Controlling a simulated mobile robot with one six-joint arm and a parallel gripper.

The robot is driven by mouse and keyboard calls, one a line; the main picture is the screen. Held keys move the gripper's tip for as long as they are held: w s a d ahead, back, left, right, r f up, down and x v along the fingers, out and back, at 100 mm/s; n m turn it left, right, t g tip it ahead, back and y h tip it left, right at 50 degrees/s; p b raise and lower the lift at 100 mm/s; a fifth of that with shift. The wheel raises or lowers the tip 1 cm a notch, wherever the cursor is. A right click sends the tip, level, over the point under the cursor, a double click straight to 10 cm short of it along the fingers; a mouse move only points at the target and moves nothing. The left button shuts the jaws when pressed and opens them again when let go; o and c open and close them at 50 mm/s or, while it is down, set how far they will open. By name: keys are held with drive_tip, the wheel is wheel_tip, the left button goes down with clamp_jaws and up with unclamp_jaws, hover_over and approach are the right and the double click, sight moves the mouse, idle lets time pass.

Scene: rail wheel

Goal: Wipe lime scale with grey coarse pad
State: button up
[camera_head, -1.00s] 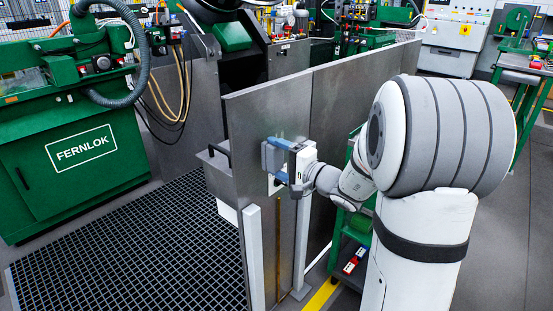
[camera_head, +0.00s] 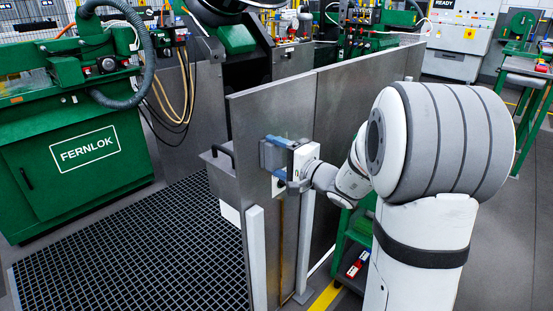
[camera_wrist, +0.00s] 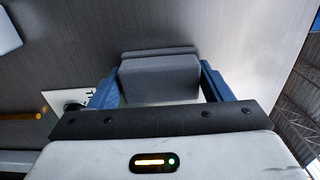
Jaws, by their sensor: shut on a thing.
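My gripper (camera_head: 272,158) is shut on the grey coarse pad (camera_wrist: 160,80), with one blue finger on each side of it. The pad (camera_head: 264,155) is held flat side toward the grey metal panel (camera_head: 265,115). It appears at or very close to the panel's face; I cannot tell if it touches. In the wrist view the panel (camera_wrist: 70,50) fills most of the background behind the pad. I cannot make out lime scale clearly; the panel behind the pad is hidden.
A white plate with a dark round fitting (camera_wrist: 72,103) sits on the panel beside my gripper. A brownish vertical strip (camera_head: 281,240) runs below. A black handle (camera_head: 215,155) juts out at the panel's left edge. A green cart (camera_head: 350,245) stands behind my arm.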

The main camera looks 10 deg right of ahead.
drive_tip(key=shift+w, duration=0.1)
drive_tip(key=w+d+b, duration=0.2)
drive_tip(key=w+d, duration=0.2)
drive_tip(key=d, duration=0.2)
drive_tip(key=shift+w+d+b, duration=0.3)
drive_tip(key=shift+w+b, duration=0.1)
idle(0.4)
drive_tip(key=shift+f, duration=0.1)
drive_tip(key=shift+b, duration=0.4)
